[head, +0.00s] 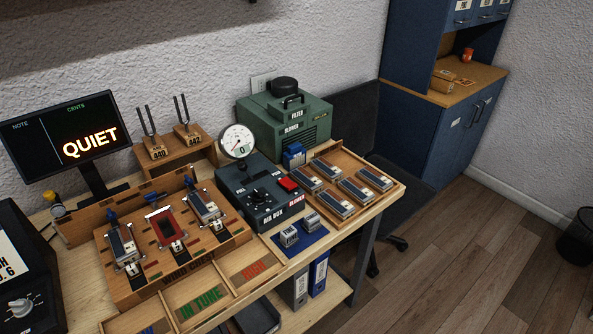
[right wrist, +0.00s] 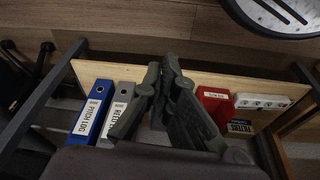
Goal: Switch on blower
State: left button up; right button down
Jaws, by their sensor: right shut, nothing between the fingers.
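The green blower (head: 287,118) stands at the back of the bench in the head view, with a round black part on top. In front of it is the dark air box (head: 258,194), with a red rocker switch (head: 288,185) at its right, near the word BLOWER. A round gauge (head: 237,141) on the air box reads about 0. My right gripper (right wrist: 165,68) is shut and empty in the right wrist view, over the lower shelf (right wrist: 205,78). It is not in the head view, nor is my left gripper. The right wrist view does not show the switch.
Right of the air box is a wooden tray (head: 398,184) of reed blocks; a blue mat (head: 312,241) lies in front. The wind chest (head: 150,282) is at left, under a display (head: 62,137) reading QUIET. Binders (right wrist: 92,112), a red bin (right wrist: 214,103) and a power strip (right wrist: 262,101) crowd the shelf.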

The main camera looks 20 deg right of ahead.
jog(key=w+r+t+y+p, duration=0.1)
jog(key=w+r+t, duration=0.1)
jog(key=w+r, duration=0.6)
jog(key=w+r+n+t+y+p, duration=0.1)
jog(key=w+r+t, duration=0.2)
jog(key=w+r, duration=0.6)
jog(key=w+r+t+p, duration=0.1)
jog(key=w+r, duration=0.8)
jog(key=r, duration=1.2)
jog(key=shift+w+d+r+t+y, duration=0.1)
jog(key=shift+r+t+y, duration=0.25)
jog(key=shift+t, duration=0.45)
jog(key=w+d+r+t+y, duration=0.2)
jog(key=w+r, duration=0.3)
jog(key=r, duration=0.6)
jog(key=shift+w+r+n, duration=0.25)
jog(key=shift+w+n, duration=0.15)
jog(key=shift+w, duration=0.1)
